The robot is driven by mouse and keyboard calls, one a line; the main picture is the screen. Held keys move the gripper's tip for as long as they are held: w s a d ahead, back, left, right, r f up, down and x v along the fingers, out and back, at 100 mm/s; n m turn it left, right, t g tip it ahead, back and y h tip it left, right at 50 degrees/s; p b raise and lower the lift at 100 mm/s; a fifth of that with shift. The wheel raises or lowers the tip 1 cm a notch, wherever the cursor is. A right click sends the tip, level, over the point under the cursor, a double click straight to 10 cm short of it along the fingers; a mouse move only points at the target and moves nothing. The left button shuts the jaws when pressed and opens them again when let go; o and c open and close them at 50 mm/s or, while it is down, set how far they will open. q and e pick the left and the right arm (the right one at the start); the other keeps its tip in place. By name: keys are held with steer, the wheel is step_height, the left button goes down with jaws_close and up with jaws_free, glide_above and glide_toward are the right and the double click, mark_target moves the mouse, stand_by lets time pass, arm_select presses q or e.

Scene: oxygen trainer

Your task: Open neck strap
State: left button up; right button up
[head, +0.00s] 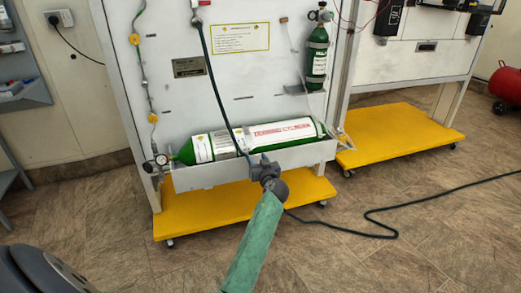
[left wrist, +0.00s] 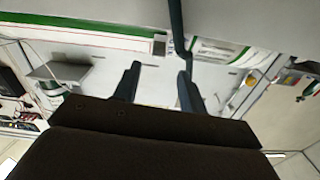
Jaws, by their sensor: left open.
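A large green cylinder with white labels (head: 277,134) lies in the grey tray (head: 215,174) of the trainer panel. A dark band or hose (head: 221,90) runs down the panel and across the cylinder; it also shows in the left wrist view (left wrist: 176,25). I cannot pick out the neck strap with certainty. My left gripper (head: 263,162) is in front of the tray's front wall, below the cylinder. In the left wrist view its two fingers (left wrist: 159,70) stand apart with nothing between them. The cylinder (left wrist: 105,32) appears beyond them. My right gripper is not in view.
A small green cylinder (head: 317,55) stands upright at the panel's upper right. Yellow base boards (head: 190,215) on castors lie under the panels. A dark hose (head: 385,232) trails over the tiled floor. A red tank (head: 507,83) is at far right.

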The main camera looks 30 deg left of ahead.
mark_target(252, 148)
arm_select(q)
steer(key=shift+n, duration=0.5)
steer(key=shift+x, duration=3.95)
jaws_close()
